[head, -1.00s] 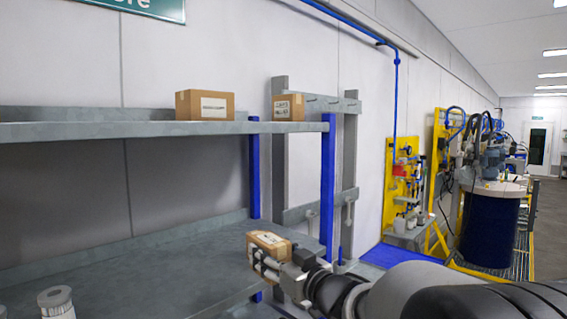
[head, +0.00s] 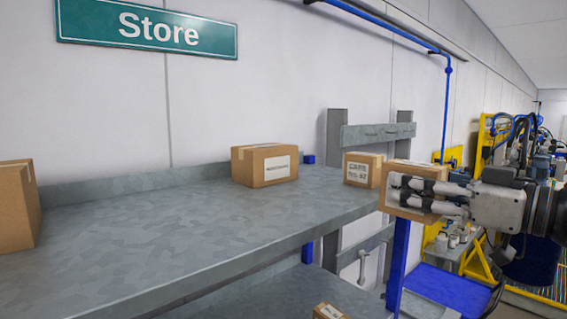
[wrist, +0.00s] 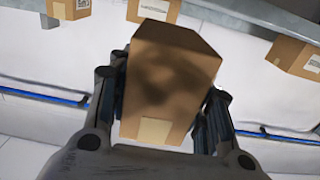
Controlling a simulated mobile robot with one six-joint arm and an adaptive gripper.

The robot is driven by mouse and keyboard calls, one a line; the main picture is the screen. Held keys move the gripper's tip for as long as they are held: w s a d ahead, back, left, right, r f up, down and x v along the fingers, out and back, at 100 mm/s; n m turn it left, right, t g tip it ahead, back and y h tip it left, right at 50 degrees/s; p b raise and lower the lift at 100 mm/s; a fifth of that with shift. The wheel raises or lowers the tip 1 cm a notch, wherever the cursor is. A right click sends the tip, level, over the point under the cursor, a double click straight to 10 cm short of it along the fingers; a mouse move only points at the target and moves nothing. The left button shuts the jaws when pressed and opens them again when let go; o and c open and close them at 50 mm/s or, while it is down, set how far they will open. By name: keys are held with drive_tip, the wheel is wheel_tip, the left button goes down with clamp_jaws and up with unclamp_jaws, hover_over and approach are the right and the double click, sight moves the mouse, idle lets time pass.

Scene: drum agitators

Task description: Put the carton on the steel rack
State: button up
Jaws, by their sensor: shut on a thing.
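My gripper (head: 396,190) is shut on a brown carton (head: 408,170), with its pale fingers along the carton's side. The held carton is at about the height of the top shelf of the steel rack (head: 200,225), by the shelf's right end. I cannot tell whether it is over the shelf or just off its end. In the wrist view the held carton (wrist: 170,85) sits between the dark fingers (wrist: 165,115), and its far side is hidden.
On the top shelf stand a carton at the left edge (head: 15,208), a labelled carton (head: 265,165) and a smaller one (head: 362,170) close to the held carton. Another carton (head: 328,312) shows on the lower shelf. The shelf's front middle is bare. A blue post (head: 397,265) supports the right end.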

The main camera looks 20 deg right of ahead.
drive_tip(key=shift+f+b+x, duration=0.35)
drive_tip(key=shift+b+x, duration=0.25)
drive_tip(key=shift+x, duration=3)
drive_tip(key=shift+f+b+x, duration=0.3)
drive_tip(key=shift+b+x, duration=0.35)
drive_tip(key=shift+x, duration=3)
drive_tip(key=shift+f+b+x, duration=0.35)
drive_tip(key=shift+b+x, duration=0.25)
drive_tip(key=shift+x, duration=3)
drive_tip(key=shift+f, duration=0.4)
drive_tip(key=o, duration=1.3)
drive_tip(key=shift+c, duration=0.2)
drive_tip(key=shift+f, duration=0.1)
drive_tip(key=shift+s, duration=0.1)
